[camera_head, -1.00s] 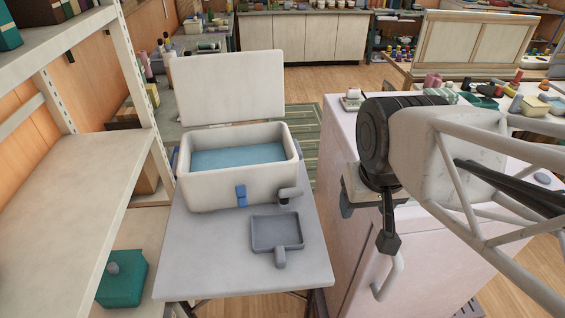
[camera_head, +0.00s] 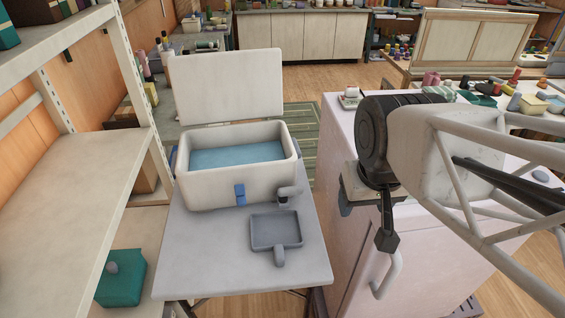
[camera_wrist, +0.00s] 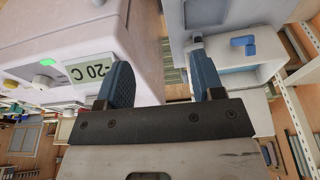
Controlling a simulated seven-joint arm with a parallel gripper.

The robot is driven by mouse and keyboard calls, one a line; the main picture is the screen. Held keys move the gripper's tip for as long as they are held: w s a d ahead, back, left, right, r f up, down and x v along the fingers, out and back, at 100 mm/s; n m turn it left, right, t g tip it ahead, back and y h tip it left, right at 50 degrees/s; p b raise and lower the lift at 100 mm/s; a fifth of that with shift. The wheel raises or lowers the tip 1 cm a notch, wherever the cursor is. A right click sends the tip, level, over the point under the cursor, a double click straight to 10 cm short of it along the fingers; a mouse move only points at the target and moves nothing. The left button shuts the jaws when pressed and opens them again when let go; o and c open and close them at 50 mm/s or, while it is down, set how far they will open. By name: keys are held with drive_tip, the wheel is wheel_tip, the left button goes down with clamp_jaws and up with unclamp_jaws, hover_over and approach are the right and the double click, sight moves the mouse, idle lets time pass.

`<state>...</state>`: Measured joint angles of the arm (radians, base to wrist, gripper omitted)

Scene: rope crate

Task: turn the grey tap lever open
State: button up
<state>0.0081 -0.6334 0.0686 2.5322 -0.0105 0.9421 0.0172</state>
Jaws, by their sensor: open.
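The grey tap (camera_head: 288,194) sticks out from the lower right front of a cream crate (camera_head: 235,185) with blue inside. Its lever is too small to make out apart from the spout. My gripper (camera_head: 346,208) hangs to the right of the tap, apart from it, beside the pale freezer; my wrist partly hides it. In the wrist view my gripper (camera_wrist: 162,84) is open and empty, with two dark blue fingers apart. The tap (camera_wrist: 195,45) shows there beyond the right fingertip.
A blue latch (camera_head: 239,194) sits on the crate's front, and its lid (camera_head: 228,88) stands open. A grey tray with a handle (camera_head: 276,232) lies below the tap on the grey table (camera_head: 215,250). The freezer (camera_head: 335,150) stands to the right, shelving (camera_head: 140,80) to the left.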

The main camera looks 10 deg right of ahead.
drive_tip(key=shift+w, duration=0.15)
drive_tip(key=c, duration=0.4)
drive_tip(key=shift+o, duration=0.2)
drive_tip(key=m+t, duration=1)
drive_tip(key=m, duration=0.3)
hover_over(296, 193)
drive_tip(key=s+a, duration=0.4)
drive_tip(key=s, duration=0.2)
wheel_tip(296, 193, down, 22)
drive_tip(key=r, duration=0.1)
drive_tip(key=f+m+t+h, duration=0.1)
drive_tip(key=f+m, duration=0.1)
drive_tip(key=d+f+m+t+h, duration=0.1)
drive_tip(key=f+m, duration=0.1)
drive_tip(key=f+m+t+h, duration=0.1)
drive_tip(key=f+m+h, duration=0.1)
drive_tip(key=shift+w+d+m+t, duration=0.25)
drive_tip(key=shift+w+m+t, duration=0.05)
drive_tip(key=shift+w, duration=0.05)
drive_tip(key=shift+s+d+f+m+t+h, duration=0.15)
drive_tip(key=shift+s+f+m+t+h, duration=0.1)
drive_tip(key=shift+f+m+h, duration=0.15)
drive_tip(key=shift+s+d+f+m+t+h, duration=0.1)
drive_tip(key=shift+f+m+t+h, duration=0.2)
drive_tip(key=shift+m, duration=0.2)
drive_tip(key=shift+w, duration=0.1)
drive_tip(key=shift+x, duration=3.8)
drive_tip(key=shift+d+f, duration=0.1)
